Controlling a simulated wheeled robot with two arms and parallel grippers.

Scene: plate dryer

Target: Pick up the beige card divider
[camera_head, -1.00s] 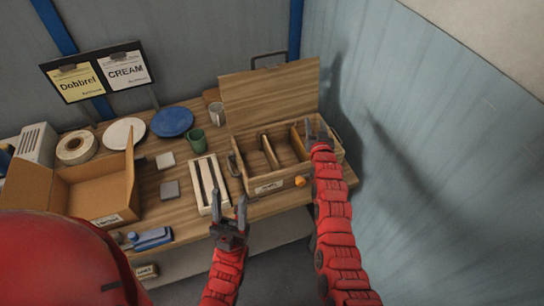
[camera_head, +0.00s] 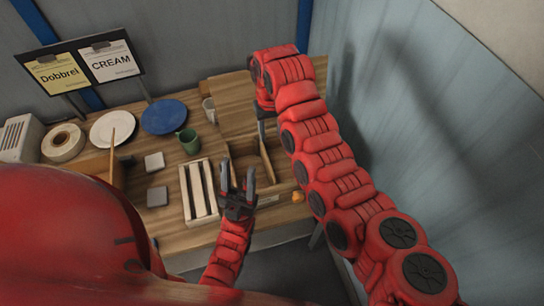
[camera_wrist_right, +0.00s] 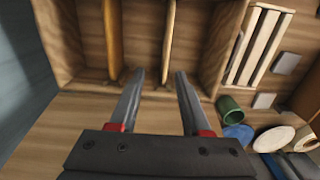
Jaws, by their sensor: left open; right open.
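The wooden box (camera_head: 228,150) stands open on the bench, partly hidden by my right arm. In the head view the right fingers are mostly hidden. My left gripper (camera_head: 238,176) is open and empty at the box's near left.
A slatted white rack (camera_head: 199,192) lies left of the box. A green mug (camera_head: 190,141), a blue plate (camera_head: 164,116), a white plate (camera_head: 112,129) and a tape roll (camera_head: 63,142) are farther left. The wall (camera_head: 430,130) stands close on the right.

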